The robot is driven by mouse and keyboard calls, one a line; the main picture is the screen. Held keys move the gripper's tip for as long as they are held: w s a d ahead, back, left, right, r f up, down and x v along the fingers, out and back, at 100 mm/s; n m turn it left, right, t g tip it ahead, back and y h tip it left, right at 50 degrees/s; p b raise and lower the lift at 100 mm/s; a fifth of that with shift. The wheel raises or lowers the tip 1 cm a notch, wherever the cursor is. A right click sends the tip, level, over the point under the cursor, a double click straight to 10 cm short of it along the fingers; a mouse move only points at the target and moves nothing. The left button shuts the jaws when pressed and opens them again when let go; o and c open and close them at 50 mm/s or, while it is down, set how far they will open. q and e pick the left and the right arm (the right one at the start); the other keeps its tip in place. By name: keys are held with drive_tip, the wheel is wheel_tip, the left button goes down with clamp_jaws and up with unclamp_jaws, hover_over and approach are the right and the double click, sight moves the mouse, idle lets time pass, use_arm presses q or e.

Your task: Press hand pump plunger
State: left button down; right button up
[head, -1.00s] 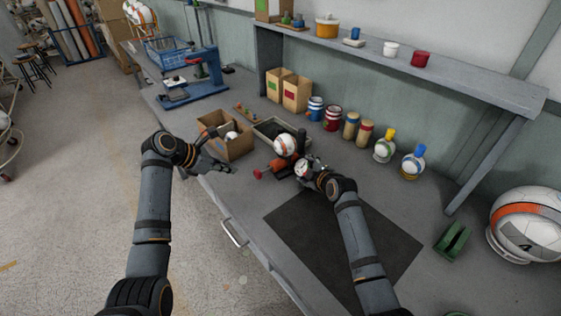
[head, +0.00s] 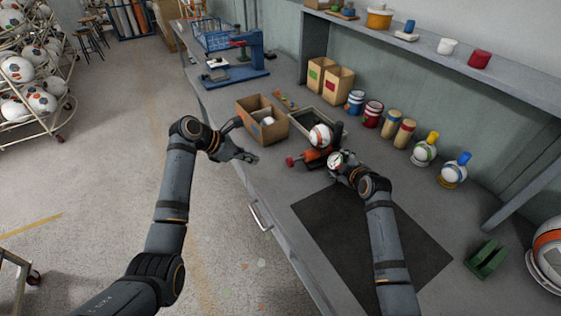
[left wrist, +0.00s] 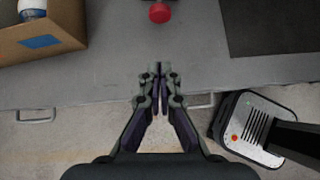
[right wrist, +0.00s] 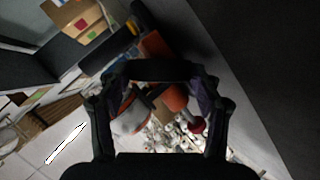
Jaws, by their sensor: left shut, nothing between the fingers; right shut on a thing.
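The hand pump (head: 314,156) is an orange cylinder on the bench beside a white-and-orange ball (head: 321,136). Its red plunger knob (head: 291,161) points toward the bench's front edge. It shows at the top of the left wrist view (left wrist: 159,12). My left gripper (head: 252,158) is shut and empty, apart from the knob, over the front edge. Its closed fingertips (left wrist: 158,72) point toward the knob. My right gripper (head: 338,164) is shut on what looks like the pump's dark body; the hold is partly hidden. The right wrist view shows the orange barrel (right wrist: 172,97) beyond the fingers.
A cardboard box (head: 272,132) and a grey tray (head: 318,118) stand near the pump. A dark mat (head: 345,240) lies to the right. Cans and bottles line the back. The bench front has a drawer handle (head: 260,216).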

sight(288, 164)
use_arm(q)
drive_tip(key=x, duration=0.7)
drive_tip(key=shift+d+f, duration=0.1)
drive_tip(key=shift+d, duration=0.15)
drive_tip(key=d, duration=0.1)
drive_tip(key=w+d, duration=0.1)
drive_tip(key=d, duration=0.1)
drive_tip(key=shift+w+f, duration=0.25)
drive_tip(key=shift+w, duration=0.1)
drive_tip(key=shift+w+d, duration=0.2)
drive_tip(key=shift+d, duration=0.25)
drive_tip(key=shift+w+d, duration=0.4)
drive_tip(key=shift+d, duration=0.4)
drive_tip(key=shift+w+d, duration=0.35)
drive_tip(key=shift+d, duration=0.4)
drive_tip(key=shift+w+d, duration=0.4)
drive_tip(key=shift+d, duration=0.4)
use_arm(e)
drive_tip(key=shift+f, duration=0.1)
